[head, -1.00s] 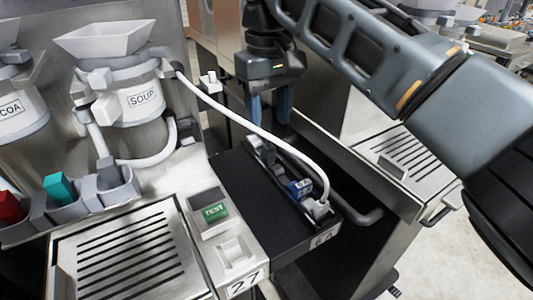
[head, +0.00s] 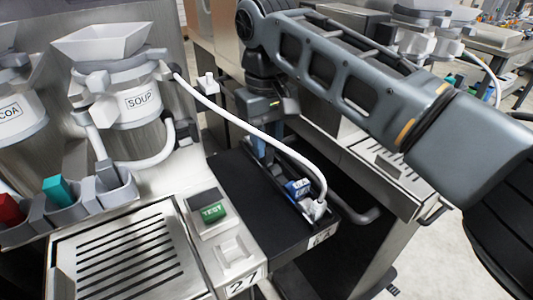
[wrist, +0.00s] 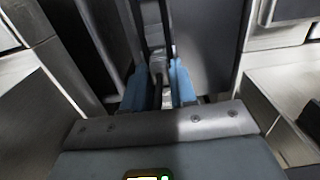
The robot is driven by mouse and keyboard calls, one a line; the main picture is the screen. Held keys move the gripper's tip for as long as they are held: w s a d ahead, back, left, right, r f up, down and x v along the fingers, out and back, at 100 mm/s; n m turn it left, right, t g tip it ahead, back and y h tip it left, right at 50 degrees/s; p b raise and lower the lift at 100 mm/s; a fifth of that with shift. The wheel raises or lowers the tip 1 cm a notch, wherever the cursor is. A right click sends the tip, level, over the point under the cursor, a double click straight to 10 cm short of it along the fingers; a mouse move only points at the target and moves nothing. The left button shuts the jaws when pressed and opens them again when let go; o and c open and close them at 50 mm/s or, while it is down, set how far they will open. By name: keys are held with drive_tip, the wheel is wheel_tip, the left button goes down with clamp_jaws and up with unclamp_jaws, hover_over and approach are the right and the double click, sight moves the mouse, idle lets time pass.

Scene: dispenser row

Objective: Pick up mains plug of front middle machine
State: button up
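My gripper (head: 264,156) points down into the far end of a narrow trough in the black shelf (head: 240,185) right of the SOUP machine (head: 133,92). In the wrist view its two blue fingers (wrist: 160,90) stand apart, with a small grey piece (wrist: 158,72) in line with the gap; I cannot tell whether they touch it. A white plug-like end (head: 318,209) of the white cable (head: 255,132) sits at the near end of the trough. A blue labelled block (head: 298,188) is beside it. Which piece is the mains plug is unclear; the fingertips are partly hidden.
The white cable arches from the SOUP machine over the shelf, in front of my gripper. A green TEST button (head: 213,212) and a slotted drip tray (head: 133,250) are at the left. A metal bar (head: 358,214) and another slotted tray (head: 385,160) are at the right.

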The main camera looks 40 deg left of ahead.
sight(267, 146)
clamp_jaws()
drive_tip(key=shift+r, duration=0.1)
wheel_tip(267, 146, up, 10)
idle(0.6)
drive_tip(key=shift+r+p, duration=1)
drive_tip(key=shift+p, duration=0.3)
idle(1.0)
wheel_tip(267, 146, up, 3)
drive_tip(key=p, duration=0.4)
drive_tip(key=shift+f, duration=0.1)
drive_tip(key=shift+f, duration=0.1)
